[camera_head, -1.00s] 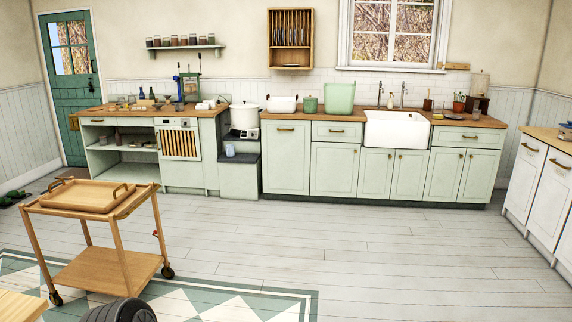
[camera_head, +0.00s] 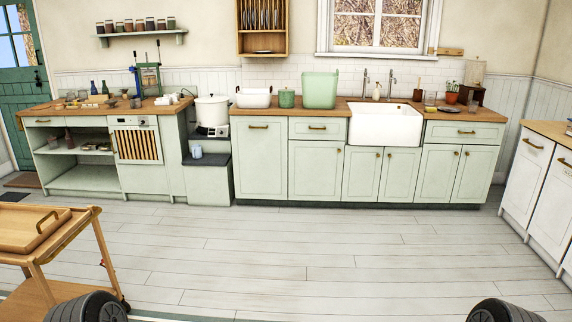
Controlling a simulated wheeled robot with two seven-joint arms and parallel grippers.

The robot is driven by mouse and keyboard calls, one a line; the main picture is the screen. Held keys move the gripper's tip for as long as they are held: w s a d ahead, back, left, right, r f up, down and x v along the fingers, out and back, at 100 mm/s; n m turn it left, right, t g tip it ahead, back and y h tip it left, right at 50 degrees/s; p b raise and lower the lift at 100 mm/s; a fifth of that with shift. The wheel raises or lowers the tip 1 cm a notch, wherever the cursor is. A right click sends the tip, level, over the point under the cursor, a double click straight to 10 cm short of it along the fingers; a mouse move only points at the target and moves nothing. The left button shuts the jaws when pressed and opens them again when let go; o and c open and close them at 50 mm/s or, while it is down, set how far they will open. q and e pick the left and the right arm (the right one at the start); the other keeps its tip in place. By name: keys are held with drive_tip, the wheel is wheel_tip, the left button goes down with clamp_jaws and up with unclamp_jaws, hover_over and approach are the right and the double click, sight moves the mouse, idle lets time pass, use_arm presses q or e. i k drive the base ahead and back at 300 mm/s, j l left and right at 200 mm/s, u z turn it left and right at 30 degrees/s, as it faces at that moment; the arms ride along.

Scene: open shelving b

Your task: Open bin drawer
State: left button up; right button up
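A tall pale green front (camera_head: 261,162) with one horizontal brass handle (camera_head: 258,127) near its top stands in the counter row, left of centre. It looks like the bin drawer, though no label shows. It is shut, flush with the fronts beside it, and its face is unobstructed. Neither my left nor my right gripper is in view.
A wooden trolley (camera_head: 48,246) with a tray (camera_head: 30,230) stands at the near left. White cabinets (camera_head: 543,190) line the right side. The plank floor (camera_head: 330,252) is clear up to the counter.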

sight(259, 142)
drive_tip(key=i, duration=5.3)
drive_tip(key=i+u, duration=0.2)
drive_tip(key=i, duration=0.25)
drive_tip(key=i+l+u, duration=0.25)
drive_tip(key=i, duration=0.2)
drive_tip(key=i+l+u, duration=0.2)
drive_tip(key=i, duration=0.25)
